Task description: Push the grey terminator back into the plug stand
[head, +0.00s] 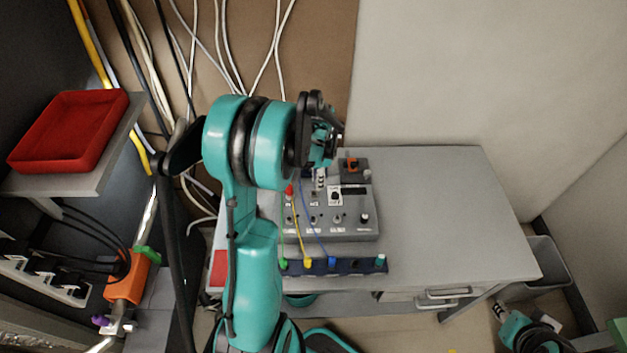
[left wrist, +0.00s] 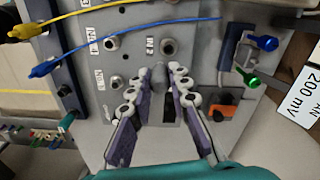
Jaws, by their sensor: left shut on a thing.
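My left gripper (head: 321,178) points down at the back edge of the grey instrument box (head: 352,223). In the left wrist view its two fingers (left wrist: 159,88) are closed in on a small grey piece (left wrist: 158,76), which looks like the grey terminator. The piece is partly hidden between the fingertips, and I cannot tell whether it is seated in a socket. A dark blue strip (head: 346,265) with coloured plugs, probably the plug stand, lies along the box's front. My right gripper (head: 501,312) is low at the lower right, small and partly shown; its jaw state is unclear.
Yellow (left wrist: 88,19) and blue (left wrist: 130,42) leads cross the box panel. A dark block with an orange part (head: 352,164) stands behind the box. The grey table (head: 450,210) is clear on the right. A red tray (head: 70,130) sits on a shelf at the left.

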